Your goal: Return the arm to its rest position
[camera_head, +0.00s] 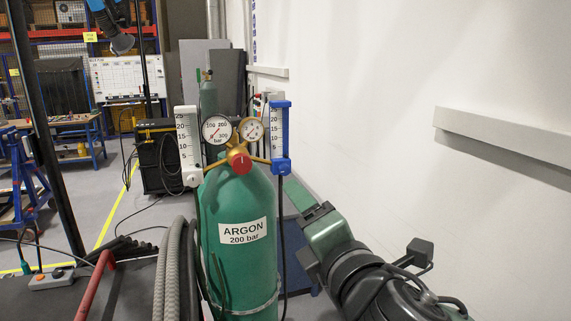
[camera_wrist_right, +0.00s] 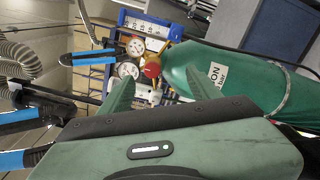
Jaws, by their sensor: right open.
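My right arm comes in from the lower right in the head view, and its green gripper (camera_head: 308,222) is just right of the green argon cylinder (camera_head: 232,275). In the right wrist view the two fingers of this gripper (camera_wrist_right: 162,88) stand apart with nothing held between them. The cylinder, with its red-knobbed regulator (camera_wrist_right: 152,67) and two gauges, lies beyond the fingers in that view. I cannot tell whether the gripper touches the cylinder. My left gripper is not in view.
White (camera_head: 188,145) and blue (camera_head: 280,138) flowmeters flank the gauges. Grey hoses (camera_head: 172,270) run left of the cylinder. A white wall with a rail (camera_head: 500,135) bounds the right side. A control box (camera_head: 52,279) sits at the lower left; floor is open behind it.

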